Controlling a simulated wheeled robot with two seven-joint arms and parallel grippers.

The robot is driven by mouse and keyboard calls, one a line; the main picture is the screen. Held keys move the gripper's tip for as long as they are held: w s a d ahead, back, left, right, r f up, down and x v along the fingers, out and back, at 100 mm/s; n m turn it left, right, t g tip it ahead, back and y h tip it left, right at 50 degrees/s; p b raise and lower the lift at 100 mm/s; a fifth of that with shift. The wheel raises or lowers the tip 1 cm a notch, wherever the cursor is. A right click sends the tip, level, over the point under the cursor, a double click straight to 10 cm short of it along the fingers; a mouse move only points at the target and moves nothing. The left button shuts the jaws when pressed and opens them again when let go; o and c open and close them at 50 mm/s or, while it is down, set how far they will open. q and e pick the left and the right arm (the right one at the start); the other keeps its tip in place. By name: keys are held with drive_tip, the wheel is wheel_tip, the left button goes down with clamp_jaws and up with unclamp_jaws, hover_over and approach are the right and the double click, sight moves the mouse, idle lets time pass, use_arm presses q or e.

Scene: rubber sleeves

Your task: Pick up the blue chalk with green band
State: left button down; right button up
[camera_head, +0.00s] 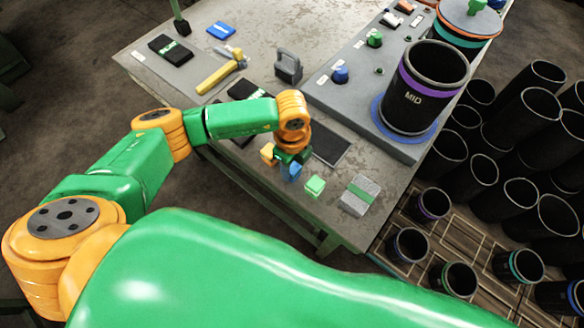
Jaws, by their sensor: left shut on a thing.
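My left gripper (290,164) is over the near part of the table, below the orange wrist of my left arm. It is shut on a small blue piece, which I take as the blue chalk (291,172). The wrist and fingers hide part of the chalk, and its green band cannot be made out clearly. I cannot tell whether the chalk touches the table. My right gripper is not in view.
A green block (315,186) and a grey block with a green band (360,196) lie right of the gripper. A black MID sleeve (422,95) stands on a grey board (345,105). A metal weight (288,66) and yellow-handled tool (218,76) lie farther back. Black sleeves crowd the right.

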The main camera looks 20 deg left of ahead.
use_arm(q)
wheel_tip(320, 180, up, 3)
drive_tip(key=shift+w+f, duration=0.1)
drive_tip(key=shift+f, duration=0.05)
drive_tip(key=s+d+r+p, duration=0.4)
drive_tip(key=s+d+r, duration=0.2)
drive_tip(key=s+r, duration=0.4)
drive_tip(key=s, duration=0.2)
drive_tip(key=shift+s+d+r, duration=0.15)
drive_tip(key=shift+s+d, duration=0.15)
